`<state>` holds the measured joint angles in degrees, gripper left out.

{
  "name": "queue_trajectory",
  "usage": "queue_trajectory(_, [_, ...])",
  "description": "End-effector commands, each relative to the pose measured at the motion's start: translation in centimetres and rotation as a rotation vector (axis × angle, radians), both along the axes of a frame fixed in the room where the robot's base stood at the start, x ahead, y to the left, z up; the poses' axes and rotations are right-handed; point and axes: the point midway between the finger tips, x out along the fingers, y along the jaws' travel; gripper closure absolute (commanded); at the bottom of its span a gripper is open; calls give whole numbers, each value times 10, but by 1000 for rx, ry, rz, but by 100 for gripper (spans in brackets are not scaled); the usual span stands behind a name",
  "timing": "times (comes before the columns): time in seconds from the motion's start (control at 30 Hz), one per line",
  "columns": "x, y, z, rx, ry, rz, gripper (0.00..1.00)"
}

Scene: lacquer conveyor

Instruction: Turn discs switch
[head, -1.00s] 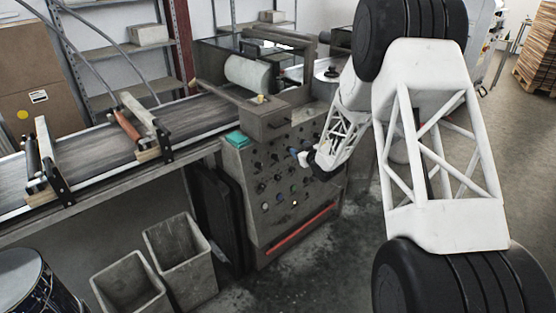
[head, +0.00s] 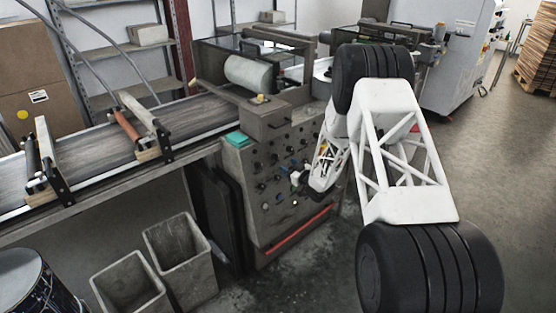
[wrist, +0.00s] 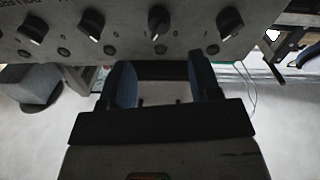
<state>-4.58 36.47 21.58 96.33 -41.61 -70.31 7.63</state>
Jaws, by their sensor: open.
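The control panel (head: 268,205) of the grey machine carries rows of dark knobs and buttons in the head view. In the wrist view a row of black rotary knobs shows along the top: one at far left (wrist: 33,28), one left of centre (wrist: 91,24), one near centre (wrist: 158,20) and one at right (wrist: 229,22). Their labels are too small or dark to read, so I cannot tell which is the discs switch. My gripper (wrist: 163,82) is open and empty, its two blue-padded fingers apart, close to the panel. In the head view my gripper (head: 296,177) is small and partly blends with the panel.
A red bar (head: 298,229) runs along the panel's lower edge. The conveyor (head: 95,165) extends left. Grey bins (head: 180,255) stand below it. The floor right of the machine is clear.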

Motion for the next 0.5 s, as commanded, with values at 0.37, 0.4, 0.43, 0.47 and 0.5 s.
queue_trajectory(0.37, [14, 13, 0, -1, 0, 0, 43])
queue_trajectory(0.4, [16, 16, 0, -1, -1, 0, 43])
queue_trajectory(0.43, [19, 18, 0, -1, -1, 0, 43])
queue_trajectory(0.47, [21, 21, 0, 0, 0, 0, 43])
queue_trajectory(0.5, [24, 24, 0, -1, -1, 0, 43])
